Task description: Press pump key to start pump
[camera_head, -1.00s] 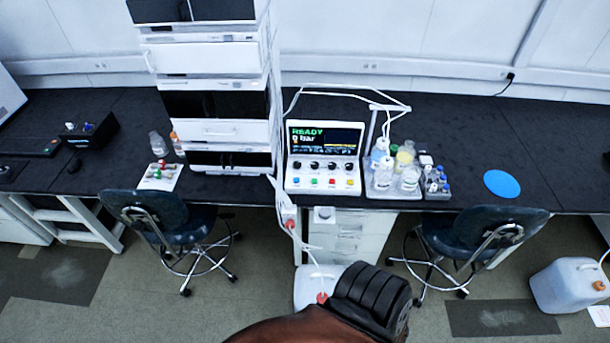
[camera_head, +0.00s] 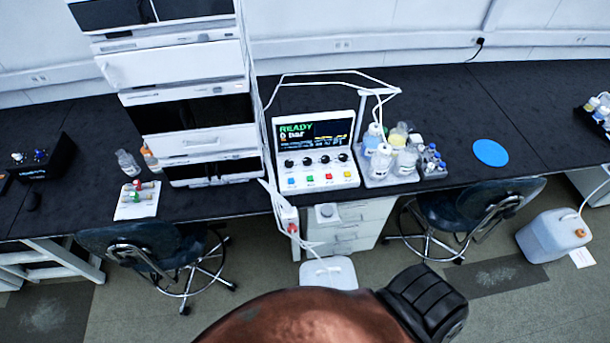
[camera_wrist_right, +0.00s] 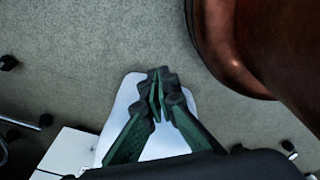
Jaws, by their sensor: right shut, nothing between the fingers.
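The pump control unit (camera_head: 313,150) stands on the black bench in the head view, right of the tall instrument stack. Its screen (camera_head: 314,131) reads READY and 0 bar. Below the screen are a row of dark knobs and a row of coloured keys (camera_head: 318,179): blue, green, red and yellow. Their labels are too small to read. My right gripper (camera_wrist_right: 160,82) shows in the right wrist view, shut and empty, above the floor and a white container (camera_wrist_right: 166,147). It is well away from the control unit. My left gripper is not in view.
The stack (camera_head: 198,140) stands left of the unit. A bottle tray (camera_head: 392,178) and a vial rack (camera_head: 432,163) sit close on its right. Tubing (camera_head: 330,73) arches behind it. Two chairs (camera_head: 150,245) (camera_head: 470,210) stand at the bench front. A blue disc (camera_head: 490,153) lies on clear bench.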

